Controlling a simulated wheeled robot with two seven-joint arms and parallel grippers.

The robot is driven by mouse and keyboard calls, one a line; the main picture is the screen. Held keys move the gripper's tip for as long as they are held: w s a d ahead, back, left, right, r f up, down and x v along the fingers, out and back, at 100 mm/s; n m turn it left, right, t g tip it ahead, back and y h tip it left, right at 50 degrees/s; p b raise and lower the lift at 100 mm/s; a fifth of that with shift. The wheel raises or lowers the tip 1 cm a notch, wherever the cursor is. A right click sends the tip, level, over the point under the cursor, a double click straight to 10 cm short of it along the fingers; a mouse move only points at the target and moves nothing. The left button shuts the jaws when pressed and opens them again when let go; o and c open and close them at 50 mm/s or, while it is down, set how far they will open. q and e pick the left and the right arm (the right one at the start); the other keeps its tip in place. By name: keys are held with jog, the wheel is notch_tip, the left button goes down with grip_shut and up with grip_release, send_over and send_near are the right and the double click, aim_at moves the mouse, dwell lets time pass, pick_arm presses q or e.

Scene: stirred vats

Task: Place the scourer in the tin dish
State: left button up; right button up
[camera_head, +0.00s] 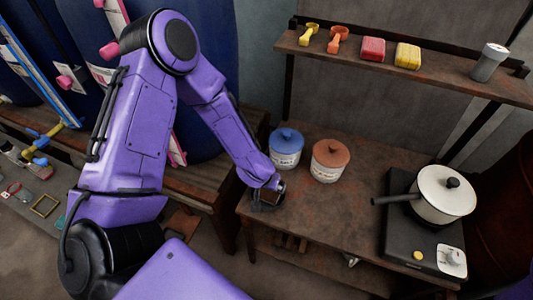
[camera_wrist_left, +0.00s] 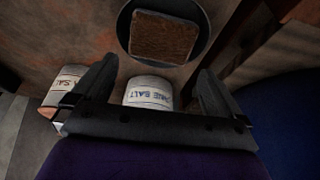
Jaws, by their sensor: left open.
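A brown, rough square pad that looks like the scourer (camera_wrist_left: 161,33) lies inside a dark round dish (camera_wrist_left: 204,40), which looks like the tin dish, in the left wrist view. The dish's rim shows around the pad. In the head view my left gripper (camera_head: 267,196) is low over the left edge of the wooden table, and the pad and dish cannot be made out there. My left gripper is open in the left wrist view (camera_wrist_left: 156,68), with nothing held between its fingers. The pad and dish are beyond its fingertips, apart from them. My right gripper is out of view.
A blue-lidded salt jar (camera_head: 286,148) and an orange-lidded jar (camera_head: 329,160) stand behind my left gripper. A white pot (camera_head: 441,200) sits on a dark hob (camera_head: 398,235) at right. A shelf (camera_head: 420,78) holds several small items. The table's middle is clear.

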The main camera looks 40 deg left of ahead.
aim_at(266, 193)
pick_arm(q)
notch_tip(266, 193, up, 4)
jog(key=p, duration=0.3)
jog(key=shift+r, duration=0.15)
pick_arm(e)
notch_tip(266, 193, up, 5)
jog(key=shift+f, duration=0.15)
pick_arm(q)
jog(key=s+a+f+n+y+b, duration=0.1)
jog(key=s+f+b, duration=0.3)
jog(key=s+f, duration=0.4)
jog(key=s+a+f+n+g+y+b, duration=0.1)
jog(key=s+f+n+b, duration=0.2)
jog(key=s+f, duration=0.5)
jog(key=s+b, duration=0.1)
jog(key=s, duration=0.5)
jog(key=shift+s+a, duration=0.3)
jog(key=shift+s, duration=0.05)
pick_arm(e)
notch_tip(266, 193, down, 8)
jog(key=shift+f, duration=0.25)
